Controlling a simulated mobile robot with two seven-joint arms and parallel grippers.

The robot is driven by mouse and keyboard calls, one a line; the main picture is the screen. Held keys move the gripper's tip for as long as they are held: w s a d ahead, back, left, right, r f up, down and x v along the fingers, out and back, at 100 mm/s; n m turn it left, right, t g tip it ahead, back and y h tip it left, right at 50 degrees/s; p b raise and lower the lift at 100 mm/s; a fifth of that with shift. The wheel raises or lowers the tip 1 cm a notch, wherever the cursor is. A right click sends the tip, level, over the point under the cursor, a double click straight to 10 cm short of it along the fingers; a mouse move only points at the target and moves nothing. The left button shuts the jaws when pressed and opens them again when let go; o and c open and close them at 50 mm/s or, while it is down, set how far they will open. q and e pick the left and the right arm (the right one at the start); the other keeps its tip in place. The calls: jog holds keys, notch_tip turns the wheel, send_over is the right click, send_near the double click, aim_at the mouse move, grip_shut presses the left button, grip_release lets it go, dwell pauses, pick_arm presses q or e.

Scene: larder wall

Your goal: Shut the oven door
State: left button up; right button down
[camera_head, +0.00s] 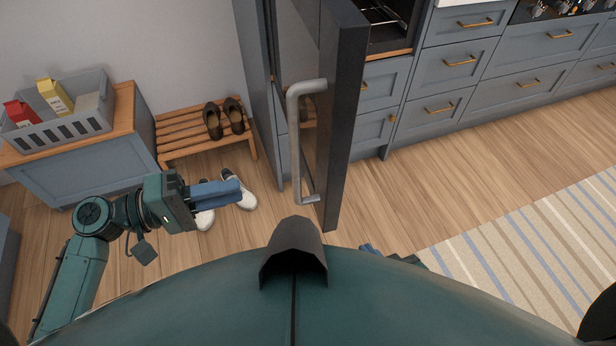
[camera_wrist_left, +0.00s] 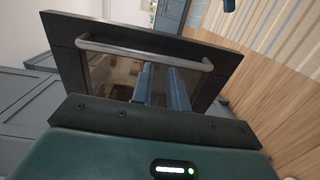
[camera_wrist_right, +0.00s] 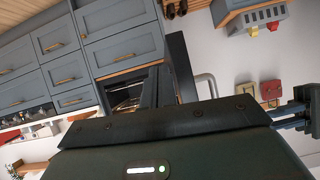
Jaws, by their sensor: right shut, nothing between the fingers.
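The oven door (camera_head: 345,110) stands wide open, its dark panel jutting out from the oven (camera_head: 388,22) toward me. Its grey bar handle (camera_head: 296,140) is on the side facing left. The door and handle also show in the left wrist view (camera_wrist_left: 145,48), with the glass behind my fingers. My left gripper (camera_head: 238,192) is left of the handle, apart from it, its two fingers parted with nothing between them. My right gripper (camera_head: 368,249) is mostly hidden behind my body, low and right of the door; it is shut and empty. The door's dark edge shows in the right wrist view (camera_wrist_right: 180,68).
Blue-grey drawers (camera_head: 460,62) with brass handles line the wall at right. A slatted bench (camera_head: 190,128) with dark shoes, white shoes (camera_head: 238,190) on the floor and a cabinet (camera_head: 90,165) bearing a grey crate (camera_head: 75,125) stand at left. A striped rug (camera_head: 530,240) lies right.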

aim_at(327, 168)
pick_arm(q)
jog(key=shift+r+h, duration=0.3)
jog(key=shift+r, duration=0.1)
jog(key=shift+c, duration=0.6)
jog(key=shift+d+r, duration=0.1)
jog(key=shift+d, duration=0.15)
jog(key=shift+c, duration=0.8)
jog(key=p+x, duration=0.3)
jog(key=x, duration=0.9)
jog(key=shift+d, duration=0.1)
grip_shut()
jog(key=shift+w+d+p, duration=0.15)
jog(key=shift+d+p, duration=0.15)
jog(key=shift+d, duration=0.3)
jog(key=shift+d, duration=0.1)
